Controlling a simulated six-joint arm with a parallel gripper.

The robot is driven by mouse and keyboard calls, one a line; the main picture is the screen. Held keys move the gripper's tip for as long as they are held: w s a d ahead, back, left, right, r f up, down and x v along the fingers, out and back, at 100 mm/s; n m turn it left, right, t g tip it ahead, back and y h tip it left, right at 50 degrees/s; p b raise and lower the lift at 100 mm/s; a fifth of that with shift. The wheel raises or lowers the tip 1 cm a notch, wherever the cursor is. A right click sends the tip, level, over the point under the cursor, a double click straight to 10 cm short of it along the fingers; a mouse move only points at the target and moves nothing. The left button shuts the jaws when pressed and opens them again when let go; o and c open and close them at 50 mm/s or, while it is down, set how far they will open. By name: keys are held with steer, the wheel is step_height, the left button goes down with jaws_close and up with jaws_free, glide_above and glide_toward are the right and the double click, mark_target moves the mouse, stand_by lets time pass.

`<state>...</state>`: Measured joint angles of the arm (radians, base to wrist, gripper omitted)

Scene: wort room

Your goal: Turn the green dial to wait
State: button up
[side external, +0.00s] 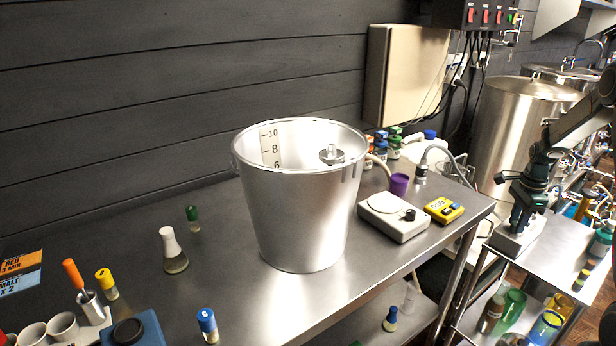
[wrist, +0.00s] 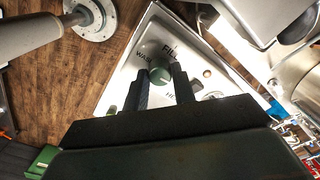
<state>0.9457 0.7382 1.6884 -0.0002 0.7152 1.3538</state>
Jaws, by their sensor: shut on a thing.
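The green dial (wrist: 160,75) sits on a pale metal panel (wrist: 133,72) in the wrist view. Dark lettering surrounds it: FILL is above, a word starting with WA is at its left, and another word below is partly covered. My gripper (wrist: 161,78) has one dark finger on each side of the dial and is shut on it. I cannot tell which word the dial points to. In the side external view my gripper (side external: 520,214) reaches down onto a light box (side external: 512,241) on the right-hand steel cart, and it hides the dial.
A large steel bucket (side external: 298,215) stands on the main bench (side external: 235,265). A white device (side external: 392,216), a yellow meter (side external: 444,209) and a purple cup (side external: 399,184) are right of it. A steel tank (side external: 515,125) stands behind my gripper. Coloured cups (side external: 511,305) fill the cart's lower shelf.

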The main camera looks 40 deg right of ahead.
steer(key=shift+m, duration=0.3)
steer(key=o, duration=1)
step_height(320, 180, up, 14)
stand_by(0.5)
